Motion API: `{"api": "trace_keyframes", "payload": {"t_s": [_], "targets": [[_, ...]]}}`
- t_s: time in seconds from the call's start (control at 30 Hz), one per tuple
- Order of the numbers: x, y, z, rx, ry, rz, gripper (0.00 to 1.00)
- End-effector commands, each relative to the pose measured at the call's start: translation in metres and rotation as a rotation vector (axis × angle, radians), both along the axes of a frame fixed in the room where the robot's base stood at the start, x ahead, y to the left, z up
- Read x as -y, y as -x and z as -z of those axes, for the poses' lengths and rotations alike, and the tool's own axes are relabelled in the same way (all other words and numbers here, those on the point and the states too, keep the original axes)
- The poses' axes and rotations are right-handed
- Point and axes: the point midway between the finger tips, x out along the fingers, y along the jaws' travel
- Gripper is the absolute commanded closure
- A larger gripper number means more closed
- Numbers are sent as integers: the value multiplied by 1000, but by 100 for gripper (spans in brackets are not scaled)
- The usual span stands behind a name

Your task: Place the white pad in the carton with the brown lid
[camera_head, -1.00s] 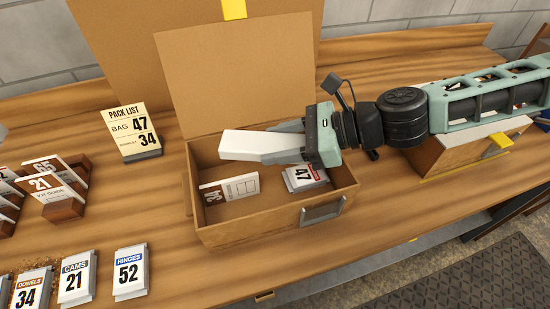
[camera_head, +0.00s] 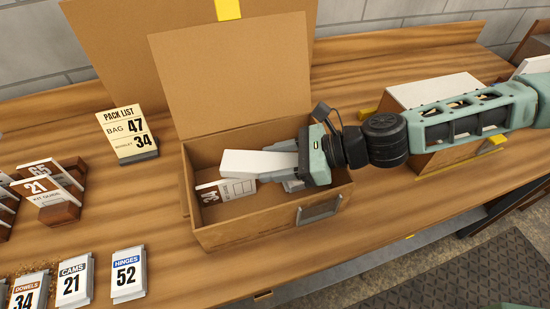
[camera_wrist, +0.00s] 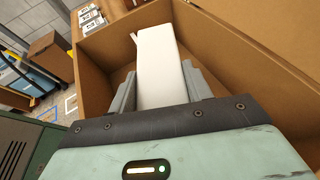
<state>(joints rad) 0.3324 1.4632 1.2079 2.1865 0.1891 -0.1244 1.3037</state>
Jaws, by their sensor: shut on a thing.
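The white pad (camera_head: 255,164) is a long white block. My gripper (camera_head: 285,170) is shut on it and holds it inside the carton, lying roughly level. In the wrist view the pad (camera_wrist: 161,65) sticks out between my two fingers (camera_wrist: 160,88). The open carton (camera_head: 245,237) is brown cardboard with a metal handle plate on its front wall. Its brown lid (camera_head: 235,75) stands up at the back. A white card marked 34 (camera_head: 227,191) lies in the carton, partly under the pad. Whether the pad touches the carton floor is hidden.
A pack list sign (camera_head: 128,132) reading 47 and 34 stands left of the carton. Several numbered cards, such as HINGES 52 (camera_head: 128,274), stand at the front left. Another box (camera_head: 440,158) sits to the right, behind my arm.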

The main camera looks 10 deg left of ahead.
Motion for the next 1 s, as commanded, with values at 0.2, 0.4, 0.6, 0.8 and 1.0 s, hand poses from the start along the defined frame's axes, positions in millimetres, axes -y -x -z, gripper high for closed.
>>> {"api": "trace_keyframes", "payload": {"t_s": [0.2,0.4,0.6,0.8,1.0], "targets": [[0,0,3,-1,0,0,45],[0,0,3,-1,0,0,29],[0,0,-1,1,0,0,29],[16,-4,-14,2,1,5,29],[57,-11,-31,2,1,6,29]]}}
